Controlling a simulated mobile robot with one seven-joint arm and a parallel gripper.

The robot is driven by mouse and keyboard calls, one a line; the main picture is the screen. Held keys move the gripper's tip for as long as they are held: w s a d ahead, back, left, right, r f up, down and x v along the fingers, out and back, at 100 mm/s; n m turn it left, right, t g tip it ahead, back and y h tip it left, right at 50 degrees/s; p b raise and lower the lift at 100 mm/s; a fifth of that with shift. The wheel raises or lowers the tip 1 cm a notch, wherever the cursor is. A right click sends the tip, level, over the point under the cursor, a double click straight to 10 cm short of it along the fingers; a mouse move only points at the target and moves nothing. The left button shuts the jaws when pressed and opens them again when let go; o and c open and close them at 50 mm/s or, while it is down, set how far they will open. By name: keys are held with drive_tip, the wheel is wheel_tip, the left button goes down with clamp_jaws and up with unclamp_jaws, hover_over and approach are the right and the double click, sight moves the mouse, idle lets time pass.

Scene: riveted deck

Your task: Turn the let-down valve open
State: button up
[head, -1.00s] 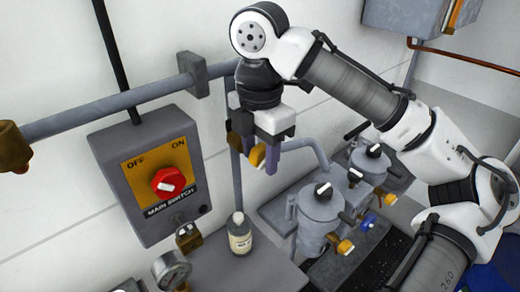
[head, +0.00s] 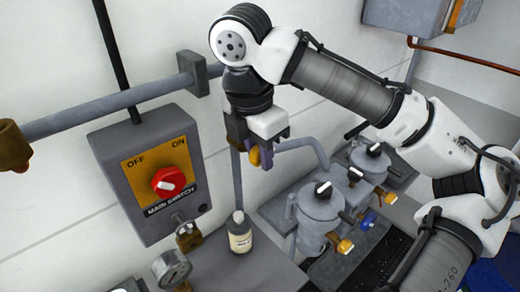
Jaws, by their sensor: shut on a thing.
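My gripper (head: 256,155) points down in front of the wall, left of the two grey canisters. It is shut on a yellow-orange handle (head: 254,157), which appears to be the let-down valve's; the fingers hide most of it. A grey pipe (head: 308,147) bends away just right of the jaws, and another runs down below them. The handle's exact angle and its joint with the pipe are hard to see.
The main switch box (head: 145,170) with a red knob is on the wall at left. A small bottle (head: 240,235), a padlock (head: 188,236) and a gauge (head: 171,268) are below. Canisters with black-and-white knobs (head: 322,189) stand at right. A thick pipe (head: 110,105) runs along the wall.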

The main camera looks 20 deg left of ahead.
drive_tip(key=shift+s+a+f+t+h, duration=0.1)
drive_tip(key=shift+t+h, duration=0.5)
drive_tip(key=shift+t, duration=0.25)
drive_tip(key=shift+s+a+f+t+h, duration=0.1)
drive_tip(key=shift+t+h, duration=0.5)
drive_tip(key=shift+t, duration=0.25)
drive_tip(key=o, duration=1)
